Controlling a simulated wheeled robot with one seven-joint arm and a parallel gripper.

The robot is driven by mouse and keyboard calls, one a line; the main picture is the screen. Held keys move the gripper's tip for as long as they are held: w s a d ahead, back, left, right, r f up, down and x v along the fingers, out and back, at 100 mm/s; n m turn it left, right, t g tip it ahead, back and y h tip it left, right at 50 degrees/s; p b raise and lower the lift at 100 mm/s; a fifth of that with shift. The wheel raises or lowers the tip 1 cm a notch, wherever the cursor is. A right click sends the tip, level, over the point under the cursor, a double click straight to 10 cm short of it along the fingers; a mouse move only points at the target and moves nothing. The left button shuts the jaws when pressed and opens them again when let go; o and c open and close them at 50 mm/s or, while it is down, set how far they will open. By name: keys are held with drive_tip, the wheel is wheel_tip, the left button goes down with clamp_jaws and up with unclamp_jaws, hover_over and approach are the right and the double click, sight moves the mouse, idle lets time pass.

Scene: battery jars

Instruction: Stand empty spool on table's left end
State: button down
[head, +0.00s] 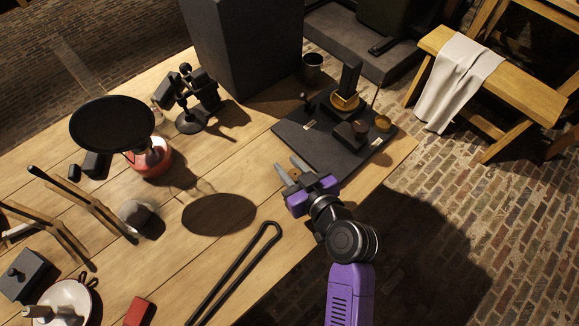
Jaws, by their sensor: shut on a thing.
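My gripper (289,168) is over the right part of the wooden table (262,160), beside the dark instrument board. Its grey fingers are shut on a small brown thing, which looks like the empty spool (294,175). Only a little of the spool shows between the fingers, so its shape and tilt are hard to tell. I cannot tell whether it touches the table. The table's left end holds wooden racks, a plate and small boxes.
The board (310,133) carries brass and dark parts. A large dark box (245,45) stands behind. A black disc (112,124) rises above a red base (150,160). Black tongs (236,272) lie in front, near a grey lump (136,213). Bare planks lie mid-table.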

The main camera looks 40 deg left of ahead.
drive_tip(key=shift+f, duration=0.2)
drive_tip(key=shift+f, duration=0.15)
drive_tip(key=c, duration=1.1)
unclamp_jaws()
drive_tip(key=shift+r, duration=0.25)
drive_tip(key=v, duration=1.2)
drive_tip(key=shift+d+f, duration=0.1)
drive_tip(key=shift+f, duration=0.05)
